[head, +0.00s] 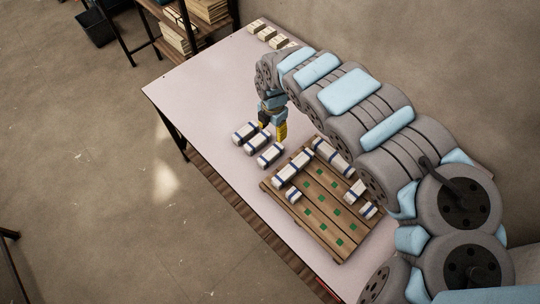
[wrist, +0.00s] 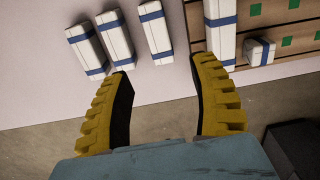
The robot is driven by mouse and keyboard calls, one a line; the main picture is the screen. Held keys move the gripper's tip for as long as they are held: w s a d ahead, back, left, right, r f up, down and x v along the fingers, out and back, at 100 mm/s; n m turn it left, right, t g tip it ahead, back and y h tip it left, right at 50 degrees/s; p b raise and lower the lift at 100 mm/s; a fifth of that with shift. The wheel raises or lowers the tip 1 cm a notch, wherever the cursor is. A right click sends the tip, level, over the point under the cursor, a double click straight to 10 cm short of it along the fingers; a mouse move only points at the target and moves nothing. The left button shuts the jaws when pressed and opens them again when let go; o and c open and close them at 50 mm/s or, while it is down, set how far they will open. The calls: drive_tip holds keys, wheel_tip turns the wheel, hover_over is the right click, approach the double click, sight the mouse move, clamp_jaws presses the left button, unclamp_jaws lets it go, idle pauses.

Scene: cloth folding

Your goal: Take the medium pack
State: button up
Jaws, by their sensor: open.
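Three white packs with blue bands, of middle length, lie side by side on the table left of the pallet: one farther back (head: 245,132), one in the middle (head: 256,143) and one nearest the pallet (head: 270,155). In the wrist view they show as a left pack (wrist: 87,50), a middle pack (wrist: 115,38) and a right pack (wrist: 155,31). My gripper (head: 273,131) is above the table beside them, yellow fingers pointing down. In the wrist view my gripper (wrist: 164,68) is open with nothing between its fingers; the packs lie beyond the fingertips.
A wooden pallet (head: 322,208) with green marks holds long packs (head: 293,168) and shorter ones (head: 293,195). Several beige blocks (head: 268,33) stand at the table's far corner. The table (head: 205,80) is clear at the left. A shelf (head: 190,25) stands behind.

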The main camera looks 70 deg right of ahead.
sight(270, 153)
wheel_tip(270, 153, down, 12)
drive_tip(key=b, duration=0.3)
drive_tip(key=shift+w+r, duration=0.1)
drive_tip(key=f+b, duration=0.2)
drive_tip(key=f, duration=0.1)
drive_tip(key=shift+w+a+f, duration=0.2)
drive_tip(key=shift+f, duration=0.05)
drive_tip(key=shift+d+f, duration=0.1)
drive_tip(key=shift+f, duration=0.65)
drive_tip(key=c, duration=1)
